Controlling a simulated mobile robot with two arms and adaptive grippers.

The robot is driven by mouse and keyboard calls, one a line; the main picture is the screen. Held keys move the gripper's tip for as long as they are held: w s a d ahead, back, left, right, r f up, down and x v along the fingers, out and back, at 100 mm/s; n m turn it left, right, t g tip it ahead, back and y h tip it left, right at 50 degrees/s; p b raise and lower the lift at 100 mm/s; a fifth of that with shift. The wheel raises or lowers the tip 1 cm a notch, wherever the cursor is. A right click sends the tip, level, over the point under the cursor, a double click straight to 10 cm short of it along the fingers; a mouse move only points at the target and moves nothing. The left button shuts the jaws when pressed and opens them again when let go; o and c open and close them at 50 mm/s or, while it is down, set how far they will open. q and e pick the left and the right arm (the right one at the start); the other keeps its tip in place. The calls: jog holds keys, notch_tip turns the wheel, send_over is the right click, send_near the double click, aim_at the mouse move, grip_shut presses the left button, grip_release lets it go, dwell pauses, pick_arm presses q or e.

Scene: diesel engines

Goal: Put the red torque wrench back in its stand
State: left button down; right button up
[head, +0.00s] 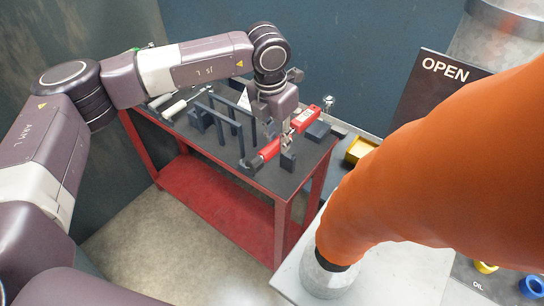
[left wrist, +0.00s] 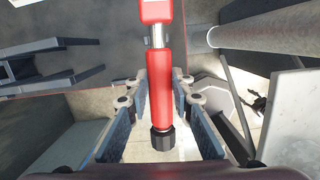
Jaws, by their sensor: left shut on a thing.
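The red torque wrench (head: 269,150) is at the right end of the dark tabletop in the head view, slanting from lower left to upper right. In the left wrist view its red handle (left wrist: 160,85) runs up the middle, with a black end cap towards me. My left gripper (head: 284,138) is shut on the wrench, with a finger on each side of the handle in the left wrist view (left wrist: 158,100). Dark upright frames (head: 228,122) and dark blocks (head: 288,161) stand beside the wrench; they look like stand parts. I cannot tell whether the wrench touches them. My right gripper is out of view.
The red-framed table (head: 283,225) has a lower shelf. Another tool with a pale handle (head: 174,108) lies at its left. A large orange curved body (head: 430,160) fills the right, above a pale surface (head: 385,275). A yellow bin (head: 358,150) and an OPEN sign (head: 440,85) are beyond.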

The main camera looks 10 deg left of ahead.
pick_arm(q)
jog(key=shift+w+r+n, duration=0.25)
jog(key=shift+r+n, duration=0.1)
jog(key=shift+n, duration=0.05)
jog(key=shift+f, duration=0.55)
jog(key=shift+f+b, duration=0.85)
jog(key=shift+f, duration=0.85)
jog(key=shift+f+b, duration=1.2)
jog(key=shift+f, duration=0.2)
jog(key=shift+s+f+b, duration=0.1)
jog(key=shift+f+b, duration=0.3)
jog(key=shift+b, duration=0.15)
jog(key=shift+f+b, duration=0.35)
jog(key=shift+b, duration=0.2)
